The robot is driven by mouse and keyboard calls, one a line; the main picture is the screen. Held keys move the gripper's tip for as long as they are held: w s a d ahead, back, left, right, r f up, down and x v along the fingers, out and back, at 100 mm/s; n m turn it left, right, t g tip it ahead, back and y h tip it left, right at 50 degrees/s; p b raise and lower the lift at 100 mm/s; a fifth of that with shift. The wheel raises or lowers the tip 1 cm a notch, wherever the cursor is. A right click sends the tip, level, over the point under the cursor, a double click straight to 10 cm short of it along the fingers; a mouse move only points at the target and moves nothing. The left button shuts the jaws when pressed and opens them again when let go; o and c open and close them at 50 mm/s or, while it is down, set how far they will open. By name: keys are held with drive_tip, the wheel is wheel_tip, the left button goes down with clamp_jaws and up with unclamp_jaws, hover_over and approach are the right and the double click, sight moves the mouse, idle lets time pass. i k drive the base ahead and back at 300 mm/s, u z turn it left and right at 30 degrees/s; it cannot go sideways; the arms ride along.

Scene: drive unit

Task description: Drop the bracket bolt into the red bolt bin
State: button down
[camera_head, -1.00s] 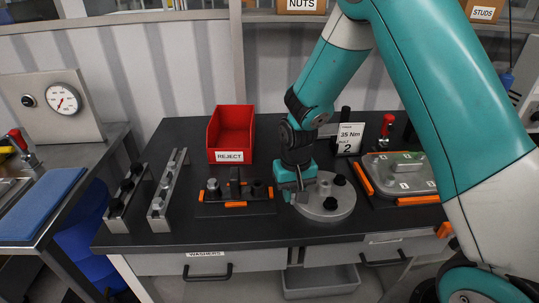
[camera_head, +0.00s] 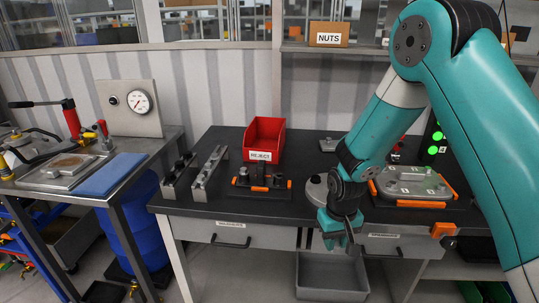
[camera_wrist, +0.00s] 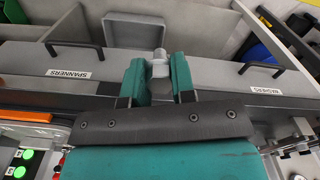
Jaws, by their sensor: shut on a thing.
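My gripper (camera_head: 341,238) hangs in front of the bench's front edge, near the drawer fronts. In the wrist view its two teal fingers (camera_wrist: 159,78) are shut on a small grey metal bolt (camera_wrist: 159,62), which sticks out beyond the fingertips. I cannot make out the bolt in the head view. The only red bin (camera_head: 265,138) in view stands on the bench, left of and behind my gripper. Its label reads REJECT, and its inside looks empty from here.
A grey tub (camera_head: 331,278) stands low under the bench. The bench holds two notched rails (camera_head: 209,167), a dark fixture with orange clamps (camera_head: 262,180), a round plate (camera_head: 316,187) partly behind my arm, and a metal cover (camera_head: 411,183). A blue drum (camera_head: 143,205) stands at left.

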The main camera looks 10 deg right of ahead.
sight(266, 139)
drive_tip(key=k, duration=0.35)
drive_tip(key=u, duration=1.45)
drive_tip(key=i, duration=1.25)
drive_tip(key=z, duration=1.55)
